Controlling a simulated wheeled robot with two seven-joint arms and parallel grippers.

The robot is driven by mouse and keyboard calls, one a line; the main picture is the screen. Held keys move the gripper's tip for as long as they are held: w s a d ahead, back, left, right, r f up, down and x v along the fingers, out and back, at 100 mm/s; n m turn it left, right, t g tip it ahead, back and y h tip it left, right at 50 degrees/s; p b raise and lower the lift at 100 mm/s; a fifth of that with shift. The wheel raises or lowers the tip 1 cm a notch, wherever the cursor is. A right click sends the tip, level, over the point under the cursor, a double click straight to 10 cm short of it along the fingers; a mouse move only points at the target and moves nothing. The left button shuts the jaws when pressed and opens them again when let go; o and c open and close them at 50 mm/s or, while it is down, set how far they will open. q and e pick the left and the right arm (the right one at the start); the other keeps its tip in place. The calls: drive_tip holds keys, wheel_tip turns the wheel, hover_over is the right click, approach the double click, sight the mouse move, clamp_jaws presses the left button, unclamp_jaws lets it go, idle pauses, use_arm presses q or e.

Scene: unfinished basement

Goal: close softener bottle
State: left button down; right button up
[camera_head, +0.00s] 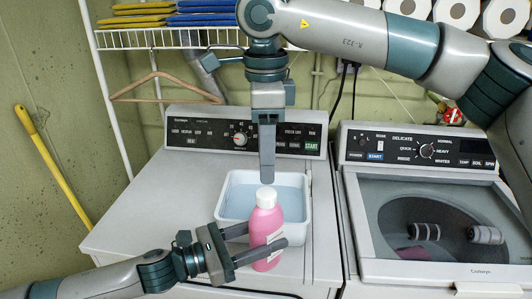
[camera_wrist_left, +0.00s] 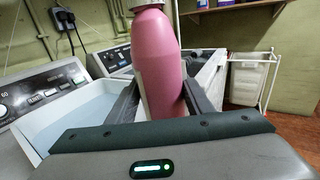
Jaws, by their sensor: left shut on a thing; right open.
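The pink softener bottle (camera_head: 265,227) stands upright at the front of the left machine's top, with a white cap (camera_head: 266,196) on its neck. My left gripper (camera_head: 266,237) is shut around the bottle's body from the left. The left wrist view shows the pink bottle (camera_wrist_left: 157,60) between the two dark fingers; its top is cut off by the frame. My right gripper (camera_head: 267,180) points straight down with its fingertips right at the cap's top. It is open, but one finger hides the other, and I cannot tell whether it touches the cap.
A white tub (camera_head: 228,203) with bluish contents sits right behind the bottle. The left machine (camera_head: 150,205) has bare top to the left. The right washer (camera_head: 430,272) has a glass lid with items seen inside. A wire shelf (camera_head: 135,40) with folded cloths hangs above.

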sight(266, 192)
drive_tip(key=n, duration=0.7)
drive_tip(key=shift+r, duration=0.2)
drive_tip(key=shift+f, duration=0.15)
drive_tip(key=shift+f, duration=3.9)
drive_tip(key=c, duration=1.1)
drive_tip(key=shift+m, duration=0.3)
